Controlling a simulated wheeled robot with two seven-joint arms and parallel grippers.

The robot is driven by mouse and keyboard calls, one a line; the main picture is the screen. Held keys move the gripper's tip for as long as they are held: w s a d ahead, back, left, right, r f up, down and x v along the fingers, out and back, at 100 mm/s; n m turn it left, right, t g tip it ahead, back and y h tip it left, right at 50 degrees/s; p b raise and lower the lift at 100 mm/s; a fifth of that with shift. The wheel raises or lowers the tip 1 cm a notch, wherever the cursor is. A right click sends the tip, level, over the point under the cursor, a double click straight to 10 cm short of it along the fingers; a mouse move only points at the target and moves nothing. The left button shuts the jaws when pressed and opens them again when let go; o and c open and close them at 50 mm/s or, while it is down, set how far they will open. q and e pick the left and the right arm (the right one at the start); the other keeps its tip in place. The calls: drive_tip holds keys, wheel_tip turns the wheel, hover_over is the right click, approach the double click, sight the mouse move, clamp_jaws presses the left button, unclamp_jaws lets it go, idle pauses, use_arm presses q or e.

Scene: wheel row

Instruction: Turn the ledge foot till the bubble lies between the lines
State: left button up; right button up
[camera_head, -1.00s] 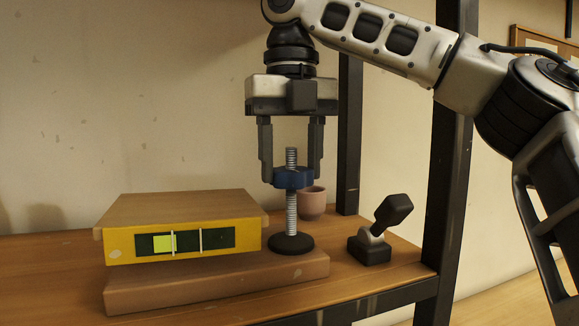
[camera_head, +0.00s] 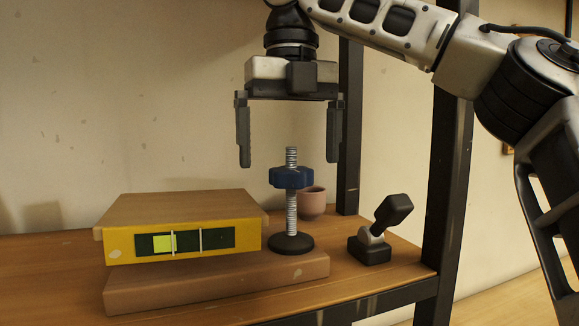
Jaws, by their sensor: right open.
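The ledge foot is a threaded rod with a blue knob (camera_head: 291,178) and a round black base (camera_head: 291,243), standing upright on the right end of a brown board. The yellow level (camera_head: 128,246) sits left of it under a wooden slab. Its dark window holds a bright yellow-green bubble (camera_head: 164,243), at the left; the bubble lies across the left white line, mostly outside the pair of lines. My right gripper (camera_head: 289,160) is open and empty, its fingers spread wide above and to either side of the knob, not touching it. My left gripper is not in view.
A pink cup (camera_head: 313,203) stands behind the foot. A black lever on a small block (camera_head: 370,250) stands to the right. Dark shelf posts (camera_head: 446,190) rise at the right. The shelf is clear at the far left.

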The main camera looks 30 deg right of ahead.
sight(292, 168)
drive_tip(key=shift+r, duration=2.5)
